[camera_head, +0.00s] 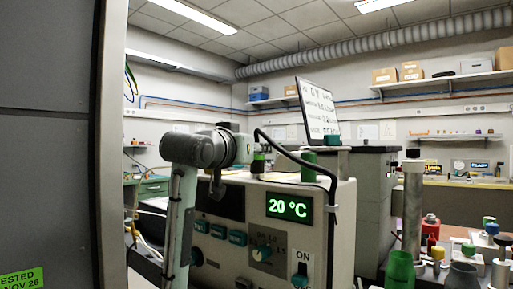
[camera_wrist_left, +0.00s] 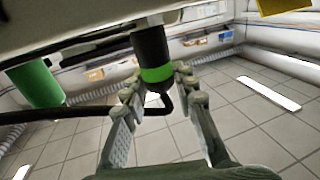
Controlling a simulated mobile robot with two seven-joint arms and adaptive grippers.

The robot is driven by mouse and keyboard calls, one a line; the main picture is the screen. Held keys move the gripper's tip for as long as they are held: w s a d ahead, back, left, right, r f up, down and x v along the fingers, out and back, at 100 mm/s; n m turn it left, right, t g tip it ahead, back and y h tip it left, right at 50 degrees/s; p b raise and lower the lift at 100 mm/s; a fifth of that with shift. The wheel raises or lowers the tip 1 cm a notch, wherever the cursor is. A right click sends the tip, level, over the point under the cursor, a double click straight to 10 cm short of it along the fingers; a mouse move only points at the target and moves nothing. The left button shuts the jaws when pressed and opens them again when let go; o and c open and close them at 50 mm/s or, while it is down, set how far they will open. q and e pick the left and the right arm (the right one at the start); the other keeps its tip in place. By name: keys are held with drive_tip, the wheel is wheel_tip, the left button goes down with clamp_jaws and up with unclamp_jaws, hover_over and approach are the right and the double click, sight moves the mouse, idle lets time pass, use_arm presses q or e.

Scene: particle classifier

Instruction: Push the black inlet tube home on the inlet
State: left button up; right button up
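The black inlet tube (camera_head: 290,156) rises from the top of the cabinet, arcs to the right and hangs down its front. Its black end piece with a green band (camera_wrist_left: 155,73) stands at the cabinet's top face, over a paler collar (camera_wrist_left: 158,17). How far it sits on the inlet cannot be told. My left gripper (camera_head: 250,148) reaches it from the left; in the left wrist view its two fingertips (camera_wrist_left: 160,80) lie on either side of the green band and appear to clamp it. My right gripper is not in view.
The cabinet (camera_head: 337,244) shows a 20 °C display (camera_head: 289,207). A green cylinder (camera_head: 308,166) stands on its top to the right of the tube end. A dark panel (camera_head: 45,130) fills the left edge. Bottles and a green vessel (camera_head: 400,270) stand at the right.

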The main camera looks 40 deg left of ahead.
use_arm(q)
drive_tip(key=o, duration=0.4)
drive_tip(key=s+d, duration=0.2)
drive_tip(key=s, duration=0.9)
drive_tip(key=shift+s, duration=0.4)
